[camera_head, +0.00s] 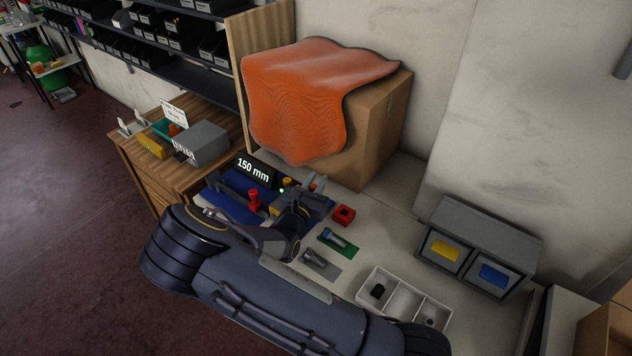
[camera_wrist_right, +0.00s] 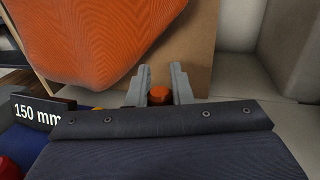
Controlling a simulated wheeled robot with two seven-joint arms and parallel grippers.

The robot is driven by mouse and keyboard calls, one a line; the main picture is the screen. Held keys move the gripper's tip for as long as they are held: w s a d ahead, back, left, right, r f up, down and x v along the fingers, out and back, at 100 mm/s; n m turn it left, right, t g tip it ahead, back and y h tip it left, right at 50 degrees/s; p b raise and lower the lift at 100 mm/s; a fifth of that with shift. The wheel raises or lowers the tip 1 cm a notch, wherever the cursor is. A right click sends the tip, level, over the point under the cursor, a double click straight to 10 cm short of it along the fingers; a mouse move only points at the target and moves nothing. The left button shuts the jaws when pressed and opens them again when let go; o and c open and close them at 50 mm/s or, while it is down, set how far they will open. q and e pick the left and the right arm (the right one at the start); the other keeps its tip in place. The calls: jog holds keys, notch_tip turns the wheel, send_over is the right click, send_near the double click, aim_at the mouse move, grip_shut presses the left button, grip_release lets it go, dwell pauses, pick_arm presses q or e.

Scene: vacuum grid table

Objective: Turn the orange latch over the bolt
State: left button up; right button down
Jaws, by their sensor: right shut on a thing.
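The orange latch (camera_wrist_right: 159,94) shows as a small orange block between the two grey fingers of my right gripper (camera_wrist_right: 160,82) in the right wrist view. The fingers stand on either side of it and are shut on it. In the head view my right gripper (camera_head: 289,196) is over the blue fixture (camera_head: 236,184) by the 150 mm sign (camera_head: 253,170). The gripper and wrist cover much of the fixture there. I cannot make out the bolt, nor how far the latch is turned. My left gripper is not in view.
A red post (camera_head: 254,200) stands close left of my gripper. A red square part (camera_head: 344,214), small pieces on green and grey pads, and a white divided tray (camera_head: 404,299) lie to the right. A cardboard box (camera_head: 377,130) under an orange cloth (camera_head: 300,95) stands behind.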

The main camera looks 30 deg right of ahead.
jog(key=shift+s+a+m+g+h, duration=0.1)
jog(key=shift+a+m+g+h, duration=0.05)
jog(key=shift+m+g+h, duration=0.2)
jog(key=m+g, duration=0.1)
jog(key=m+g+h, duration=0.1)
jog(key=shift+s+a+g+p, duration=0.2)
jog(key=shift+a+g+p, duration=0.1)
jog(key=shift+a+g, duration=0.05)
jog(key=m+g, duration=0.1)
jog(key=g, duration=0.1)
jog(key=a+m+g+h, duration=0.1)
jog(key=g, duration=0.1)
jog(key=shift+s+f+m+h, duration=0.1)
jog(key=shift+s+m+h, duration=0.1)
jog(key=shift+m+h, duration=0.05)
jog(key=shift+s+a+m+g+y+b, duration=0.15)
jog(key=shift+a+m+g+b, duration=0.4)
jog(key=shift+m+g, duration=0.85)
jog(key=shift+w+a+m+g+y+b, duration=0.15)
jog(key=shift+a+m+g+b, duration=0.4)
jog(key=shift+g, duration=1.45)
jog(key=shift+s+a+m+g+y+b, duration=0.1)
jog(key=shift+a+m+g+y+b, duration=0.4)
jog(key=shift+m+g, duration=1.05)
jog(key=shift+d+g+h, duration=0.15)
jog(key=shift+g+h, duration=0.1)
jog(key=shift+h, duration=0.05)
jog(key=c, duration=1.3)
grip_release()
